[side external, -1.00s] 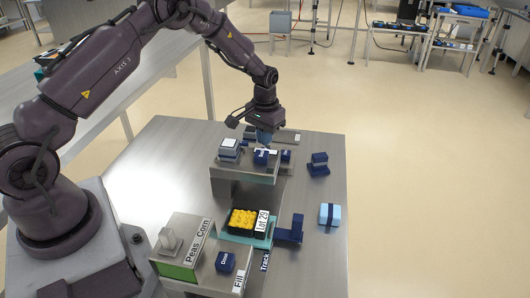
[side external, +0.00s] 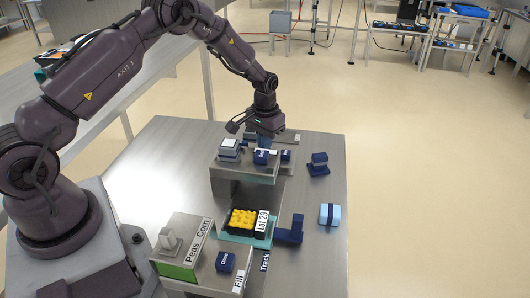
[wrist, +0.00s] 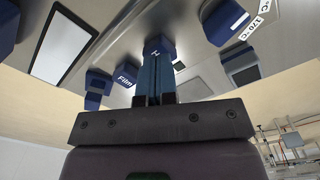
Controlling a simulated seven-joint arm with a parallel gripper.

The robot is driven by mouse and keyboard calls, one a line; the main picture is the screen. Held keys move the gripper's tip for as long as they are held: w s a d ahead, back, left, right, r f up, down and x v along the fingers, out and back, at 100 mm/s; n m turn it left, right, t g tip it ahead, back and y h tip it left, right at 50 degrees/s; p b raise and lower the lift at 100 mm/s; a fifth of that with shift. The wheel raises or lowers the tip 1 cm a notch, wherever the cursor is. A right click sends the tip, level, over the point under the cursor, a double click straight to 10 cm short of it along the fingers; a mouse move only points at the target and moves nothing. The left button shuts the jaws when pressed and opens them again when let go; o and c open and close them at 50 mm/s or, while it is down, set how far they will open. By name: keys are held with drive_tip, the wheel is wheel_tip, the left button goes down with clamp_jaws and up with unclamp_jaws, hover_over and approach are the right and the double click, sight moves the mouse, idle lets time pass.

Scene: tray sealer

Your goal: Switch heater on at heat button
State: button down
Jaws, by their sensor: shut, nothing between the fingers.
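The heat button is a dark blue block with a white H (wrist: 157,48) on the sealer's grey top panel in the wrist view; the rest of its label is covered. My gripper (wrist: 158,72) has its blue fingers closed together with nothing between them, their tips at the button. I cannot tell whether they press it. In the side view my gripper (side external: 264,141) points down over the rear of the sealer (side external: 245,172), and the heat button is hidden there.
Beside the button in the wrist view are a blue Film button (wrist: 127,74), a 170 °C label (wrist: 255,22) and a blue knob (wrist: 224,20). In front in the side view is a black tray with yellow food (side external: 243,218) on a teal carrier.

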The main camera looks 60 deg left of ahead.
drive_tip(key=shift+d+f, duration=0.1)
drive_tip(key=shift+f, duration=1.2)
drive_tip(key=shift+s, duration=0.1)
drive_tip(key=shift+r, duration=1.6)
drive_tip(key=shift+r, duration=0.1)
wheel_tip(320, 180, up, 12)
